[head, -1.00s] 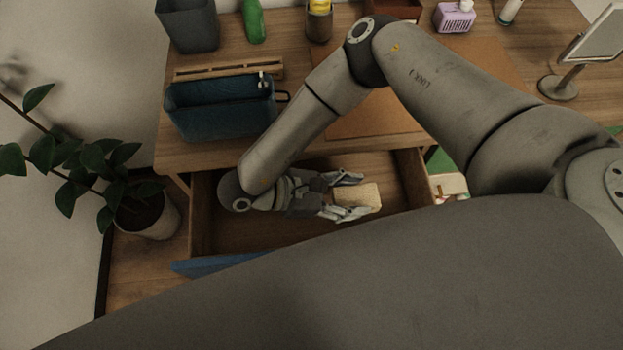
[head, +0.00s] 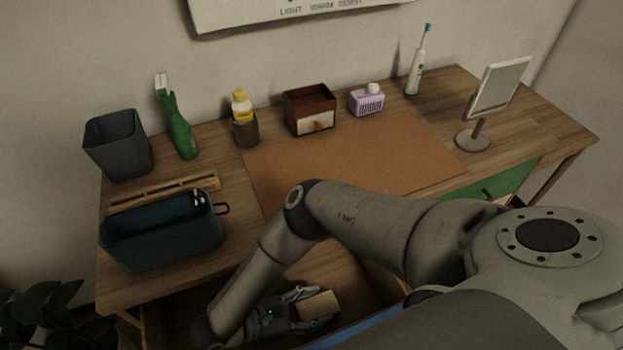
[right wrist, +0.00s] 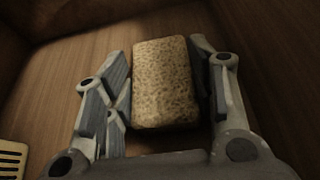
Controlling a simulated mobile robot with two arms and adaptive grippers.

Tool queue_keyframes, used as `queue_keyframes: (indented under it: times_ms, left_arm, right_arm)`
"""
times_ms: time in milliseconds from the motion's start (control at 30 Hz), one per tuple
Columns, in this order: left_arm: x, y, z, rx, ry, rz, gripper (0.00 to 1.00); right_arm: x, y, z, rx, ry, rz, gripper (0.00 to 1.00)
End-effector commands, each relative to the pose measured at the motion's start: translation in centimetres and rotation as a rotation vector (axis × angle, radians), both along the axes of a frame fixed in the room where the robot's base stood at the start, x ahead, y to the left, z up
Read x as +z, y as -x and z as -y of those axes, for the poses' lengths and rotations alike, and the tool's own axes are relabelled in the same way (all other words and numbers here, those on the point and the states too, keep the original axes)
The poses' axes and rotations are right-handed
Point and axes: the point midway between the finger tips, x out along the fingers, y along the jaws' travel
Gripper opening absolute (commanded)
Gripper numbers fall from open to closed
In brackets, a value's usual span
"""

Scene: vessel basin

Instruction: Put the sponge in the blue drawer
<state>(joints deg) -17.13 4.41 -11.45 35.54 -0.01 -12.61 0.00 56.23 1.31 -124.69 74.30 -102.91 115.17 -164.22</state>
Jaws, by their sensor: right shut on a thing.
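The blue drawer (head: 358,327) is pulled open below the desk, its blue front partly hidden by my arm. The tan, speckled sponge (head: 318,304) is inside the drawer's outline, between the fingers of my right gripper (head: 308,308). In the right wrist view, the sponge (right wrist: 164,82) fills the space between the fingers of the right gripper (right wrist: 160,90), with the wooden drawer floor behind it. The right gripper is shut on the sponge. Whether the sponge touches the floor I cannot tell. My left gripper is out of view.
A blue bin (head: 162,240) stands at the desk's front left, beside a grey bin (head: 118,148). A brown mat (head: 350,160) covers the desk's middle. A mirror (head: 497,90) stands at right, above a green drawer front (head: 490,188). A pale slotted thing (right wrist: 12,158) lies beside the gripper.

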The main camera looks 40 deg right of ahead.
Motion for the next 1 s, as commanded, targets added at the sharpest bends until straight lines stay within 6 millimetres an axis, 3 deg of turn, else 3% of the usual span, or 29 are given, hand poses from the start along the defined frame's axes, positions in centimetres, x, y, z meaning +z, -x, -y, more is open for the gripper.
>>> queue_keyframes:
  times_ms: [167, 200, 367, 900, 1000]
  left_arm:
    - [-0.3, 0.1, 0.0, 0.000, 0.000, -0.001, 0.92]
    - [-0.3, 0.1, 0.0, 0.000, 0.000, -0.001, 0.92]
    - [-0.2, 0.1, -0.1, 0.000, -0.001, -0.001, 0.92]
    - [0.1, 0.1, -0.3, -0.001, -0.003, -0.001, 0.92]
    - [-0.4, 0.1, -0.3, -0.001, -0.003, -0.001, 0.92]
  right_arm:
    - [-0.2, 0.0, 0.0, 0.000, 0.000, 0.000, 0.41]
    - [-0.2, 0.0, 0.0, 0.000, 0.000, 0.000, 0.52]
    - [-0.1, 0.0, 0.0, 0.000, 0.000, 0.000, 0.72]
    - [0.2, 0.0, 0.0, -0.001, 0.000, 0.000, 0.72]
    - [0.3, -0.3, -1.0, 0.002, -0.001, 0.003, 0.72]
